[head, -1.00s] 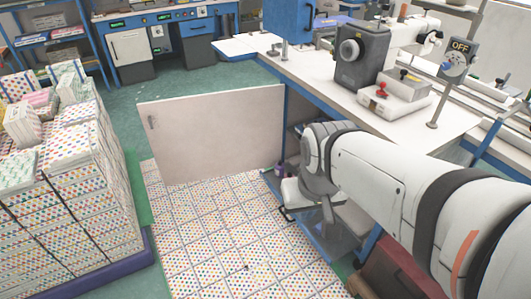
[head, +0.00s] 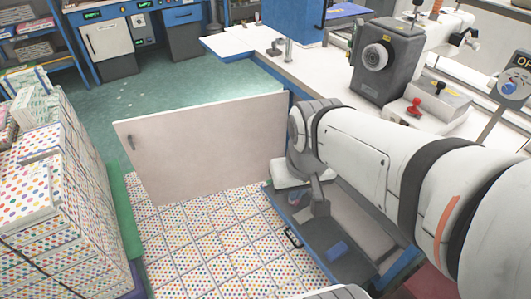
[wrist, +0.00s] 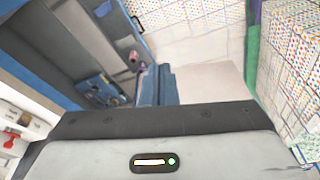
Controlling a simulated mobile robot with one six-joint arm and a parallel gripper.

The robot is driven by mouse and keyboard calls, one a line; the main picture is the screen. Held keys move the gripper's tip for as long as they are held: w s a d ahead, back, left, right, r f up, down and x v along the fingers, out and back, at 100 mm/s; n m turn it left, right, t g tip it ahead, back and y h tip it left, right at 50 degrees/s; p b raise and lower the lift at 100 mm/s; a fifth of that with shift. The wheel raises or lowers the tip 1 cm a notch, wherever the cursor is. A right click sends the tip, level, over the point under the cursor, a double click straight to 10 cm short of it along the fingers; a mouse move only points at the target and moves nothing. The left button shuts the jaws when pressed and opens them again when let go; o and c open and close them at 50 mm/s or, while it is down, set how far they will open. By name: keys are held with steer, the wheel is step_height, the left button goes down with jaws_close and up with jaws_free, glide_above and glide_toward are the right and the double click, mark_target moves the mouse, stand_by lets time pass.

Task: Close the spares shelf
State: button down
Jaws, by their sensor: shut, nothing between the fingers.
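The spares shelf (head: 362,222) is a grey tray with a blue edge and a black handle, low under the workbench. It stands pulled out, with a small blue item on it; it also shows at the left of the wrist view (wrist: 92,42). My gripper (wrist: 157,76) has its blue fingers together and empty, beside the shelf's contents in that picture. In the head view my grey wrist hangs above the shelf's far end and the fingertips are hard to make out. I cannot tell whether they touch the shelf.
A white door panel (head: 205,150) stands open left of the shelf. Polka-dot tiles (head: 215,245) cover the floor in front. A stack of dotted boxes (head: 60,220) stands at left. The workbench (head: 335,75) carries a grey machine (head: 388,60).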

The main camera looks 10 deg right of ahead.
steer(key=shift+w+d, duration=0.1)
steer(key=shift+w, duration=0.1)
steer(key=shift+r, duration=0.1)
steer(key=w+d+f+n+g+h+b, duration=0.3)
steer(key=w+f+b, duration=0.4)
steer(key=f, duration=0.6)
steer(key=w+f+n+g+h+b, duration=0.1)
steer(key=w+f+n+h+b, duration=0.4)
steer(key=w+f, duration=0.6)
steer(key=w+d+f+n+g+h+b, duration=0.25)
steer(key=w+f+b, duration=0.4)
steer(key=f, duration=0.95)
steer(key=n+t+h+b, duration=0.7)
steer(key=n+t+b, duration=0.35)
steer(key=b, duration=0.35)
glide_toward(298, 235)
steer(key=shift+n+g+y, duration=0.25)
steer(key=shift+n+g, duration=0.15)
steer(key=b+x, duration=0.1)
steer(key=x, duration=0.1)
steer(key=b+x, duration=0.1)
steer(key=x, duration=0.1)
steer(key=r+b+x, duration=0.1)
steer(key=x, duration=0.1)
steer(key=shift+w+d+b, duration=0.3)
steer(key=shift+d+b, duration=0.05)
